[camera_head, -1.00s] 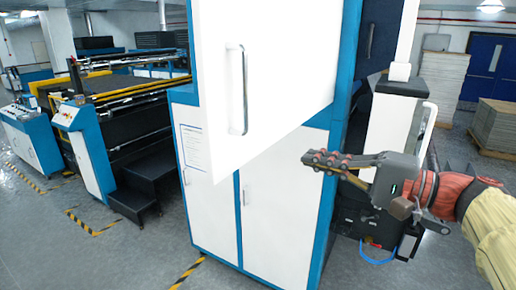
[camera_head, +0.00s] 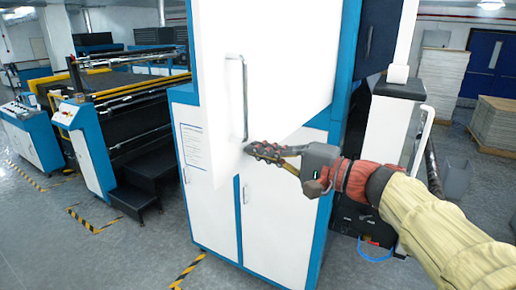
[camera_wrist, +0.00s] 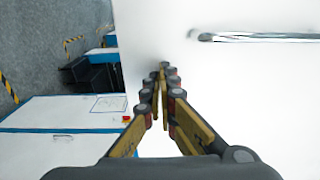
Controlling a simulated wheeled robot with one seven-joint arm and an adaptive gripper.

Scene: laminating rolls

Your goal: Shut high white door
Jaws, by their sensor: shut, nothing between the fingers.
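The high white door (camera_head: 285,55) is the upper door of a white and blue cabinet. It stands open, swung out from the cabinet front, with its lower edge slanting across the lower doors. Its long metal handle (camera_head: 244,98) is upright near the free left side. My gripper (camera_head: 252,150) is shut and empty, just below the handle at the door's lower part. In the wrist view, the fingertips (camera_wrist: 162,70) point at the white door face (camera_wrist: 230,85), with the handle (camera_wrist: 260,38) to their upper right. I cannot tell whether they touch the door.
Lower white doors (camera_head: 265,215) are shut beneath. A black and white machine part (camera_head: 385,125) stands right of the cabinet. A long machine with black steps (camera_head: 135,190) is at left. Pallet stacks (camera_head: 495,125) stand at back right. The floor in front at left is clear.

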